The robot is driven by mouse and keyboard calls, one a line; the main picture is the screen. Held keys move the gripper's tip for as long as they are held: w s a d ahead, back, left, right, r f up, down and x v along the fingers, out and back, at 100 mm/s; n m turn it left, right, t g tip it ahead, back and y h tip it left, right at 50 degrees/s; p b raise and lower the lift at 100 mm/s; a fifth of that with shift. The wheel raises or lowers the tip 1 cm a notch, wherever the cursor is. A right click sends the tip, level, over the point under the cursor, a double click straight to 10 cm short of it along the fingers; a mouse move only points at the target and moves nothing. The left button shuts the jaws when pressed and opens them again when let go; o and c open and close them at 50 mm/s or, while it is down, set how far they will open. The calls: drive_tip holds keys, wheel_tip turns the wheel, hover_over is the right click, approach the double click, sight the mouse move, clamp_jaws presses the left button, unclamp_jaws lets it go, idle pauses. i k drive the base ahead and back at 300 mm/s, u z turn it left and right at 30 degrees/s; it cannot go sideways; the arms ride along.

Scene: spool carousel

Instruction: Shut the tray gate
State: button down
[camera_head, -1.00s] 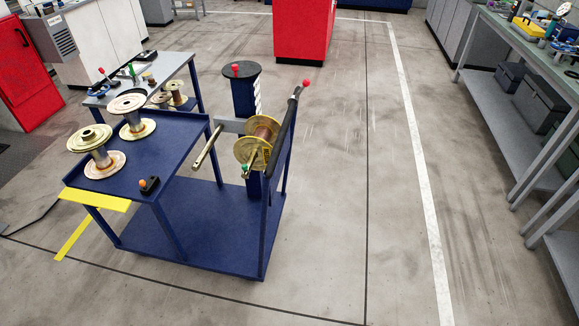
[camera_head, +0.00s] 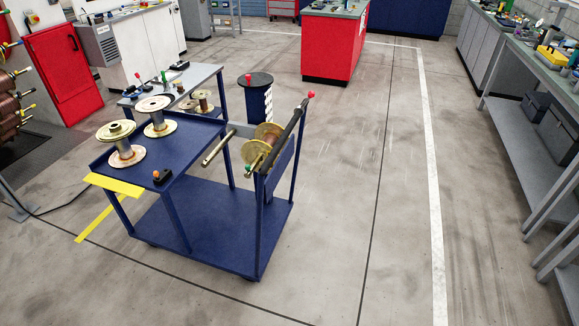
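A blue cart stands left of centre, with a raised tray (camera_head: 188,150) on its left side. A yellow plate (camera_head: 114,184) sticks out flat from the tray's near left edge; I cannot tell for sure whether it is the tray gate. Two large spools (camera_head: 119,144) (camera_head: 156,118) stand upright on the tray. A small black block with an orange knob (camera_head: 162,177) sits at its near right corner. Right of the tray, a yellow-flanged reel (camera_head: 264,145) sits beside a slanted black bar with a red knob (camera_head: 311,94). My gripper is not in view.
A grey side table (camera_head: 207,76) adjoins the cart's far side. A black-topped stool or post (camera_head: 255,84) stands behind the reel. A red cabinet (camera_head: 333,46) is farther back. The floor right of the cart is clear up to the grey workbench (camera_head: 520,95).

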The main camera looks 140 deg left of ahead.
sight(116, 186)
drive_tip(key=u, duration=0.2)
drive_tip(key=k, duration=0.15)
drive_tip(key=u, duration=3.35)
drive_tip(key=k, duration=0.2)
drive_tip(key=u, duration=0.85)
